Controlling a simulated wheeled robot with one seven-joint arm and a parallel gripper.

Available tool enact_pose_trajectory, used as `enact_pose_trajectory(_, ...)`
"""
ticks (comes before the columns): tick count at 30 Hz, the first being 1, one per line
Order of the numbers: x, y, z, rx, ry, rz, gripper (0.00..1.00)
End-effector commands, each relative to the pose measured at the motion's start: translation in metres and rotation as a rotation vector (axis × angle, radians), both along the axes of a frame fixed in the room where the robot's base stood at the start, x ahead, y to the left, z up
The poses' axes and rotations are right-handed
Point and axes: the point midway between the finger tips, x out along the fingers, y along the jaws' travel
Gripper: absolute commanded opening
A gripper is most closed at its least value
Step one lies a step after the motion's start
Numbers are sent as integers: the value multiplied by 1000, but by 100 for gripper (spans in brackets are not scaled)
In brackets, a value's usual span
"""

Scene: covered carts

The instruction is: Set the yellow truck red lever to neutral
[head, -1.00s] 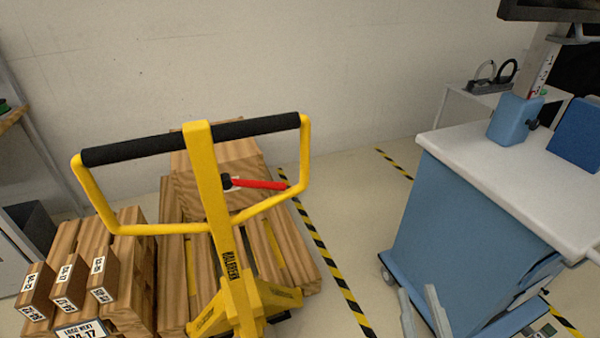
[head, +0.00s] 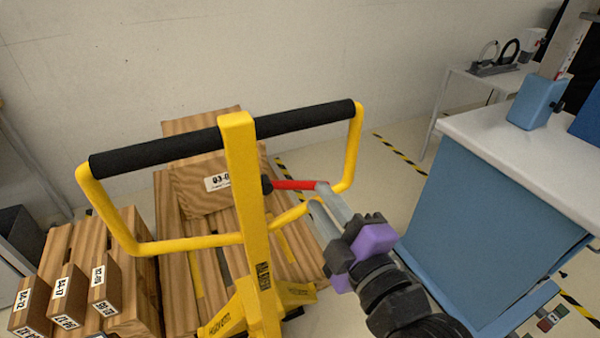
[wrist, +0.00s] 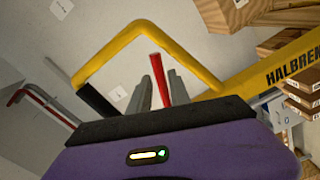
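The yellow truck's handle (head: 240,185) stands upright in the head view, a loop with a black grip bar. Its red lever (head: 293,185) sticks out to the right from a dark pivot on the post, nearly level. The red lever also shows in the wrist view (wrist: 157,73), running between my fingers. My gripper (head: 322,198) is at the lever's outer end, inside the right part of the loop. In the wrist view my gripper (wrist: 160,80) is open, with a finger on each side of the lever and narrow gaps. Whether a finger touches it is hard to tell.
Wooden pallets and a labelled box (head: 200,185) lie behind and left of the handle. A blue-covered cart (head: 470,220) with a white top stands at the right. The yellow loop's right side (head: 355,150) is close to my fingers.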

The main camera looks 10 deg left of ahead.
Motion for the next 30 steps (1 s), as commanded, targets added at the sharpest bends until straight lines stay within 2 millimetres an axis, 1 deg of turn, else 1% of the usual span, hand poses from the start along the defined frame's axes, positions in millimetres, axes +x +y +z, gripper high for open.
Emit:
enact_pose_trajectory(4, 10, 7, 2, -5, -5, 1, 24)
enact_pose_trajectory(12, 45, 30, 2, -4, -4, 1, 24)
enact_pose_trajectory(16, 57, 38, 1, -4, -5, 0, 24)
enact_pose_trajectory(21, 64, 42, 1, -3, -4, -1, 24)
enact_pose_trajectory(28, 64, 42, 1, -3, -5, -1, 24)
enact_pose_trajectory(29, 64, 42, 1, -3, -5, -1, 20)
enact_pose_trajectory(30, 64, 42, 1, -3, -5, -1, 12)
